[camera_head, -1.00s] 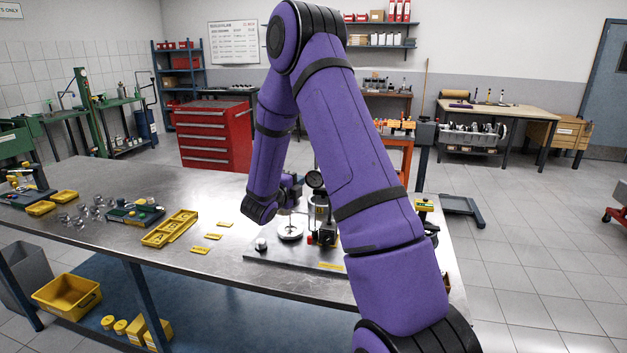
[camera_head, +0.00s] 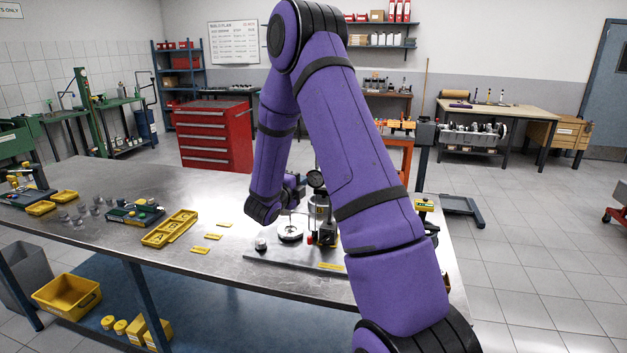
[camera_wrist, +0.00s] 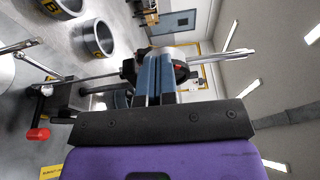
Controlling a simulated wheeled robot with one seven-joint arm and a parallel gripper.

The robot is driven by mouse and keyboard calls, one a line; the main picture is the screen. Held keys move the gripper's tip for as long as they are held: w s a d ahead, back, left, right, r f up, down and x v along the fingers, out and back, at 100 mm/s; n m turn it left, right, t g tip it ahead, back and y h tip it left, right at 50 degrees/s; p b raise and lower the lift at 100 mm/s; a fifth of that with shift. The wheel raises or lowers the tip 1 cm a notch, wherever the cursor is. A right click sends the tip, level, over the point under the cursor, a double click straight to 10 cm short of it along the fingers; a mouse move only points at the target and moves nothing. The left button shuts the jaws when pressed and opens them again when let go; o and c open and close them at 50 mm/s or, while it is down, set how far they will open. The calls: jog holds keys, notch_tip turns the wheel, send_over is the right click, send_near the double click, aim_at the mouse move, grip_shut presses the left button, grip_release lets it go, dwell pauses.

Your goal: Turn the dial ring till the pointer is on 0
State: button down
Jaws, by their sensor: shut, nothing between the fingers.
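The dial gauge (camera_head: 315,178) is small in the head view, upright on its stand above the metal fixture plate (camera_head: 285,262). Its pointer and figures are too small to read. My gripper (camera_head: 297,188) is just left of the gauge, partly hidden by my own arm. In the wrist view the two blue-grey fingers of my gripper (camera_wrist: 160,62) are together, with nothing seen held between them. They point at the gauge's stand area. I cannot tell whether they touch the dial ring, and the dial face does not show there.
A round silver part (camera_head: 290,232) and a red knob (camera_head: 310,240) are on the fixture below my gripper. Yellow tags (camera_head: 213,236) and a yellow tray (camera_head: 170,228) lie to the left on the bench. Ring-shaped parts (camera_wrist: 93,38) show in the wrist view.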

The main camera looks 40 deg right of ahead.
jog(key=shift+w, duration=0.1)
jog(key=v, duration=0.6)
jog(key=shift+s, duration=0.4)
dwell(0.3)
jog(key=shift+d, duration=0.1)
jog(key=shift+r, duration=0.1)
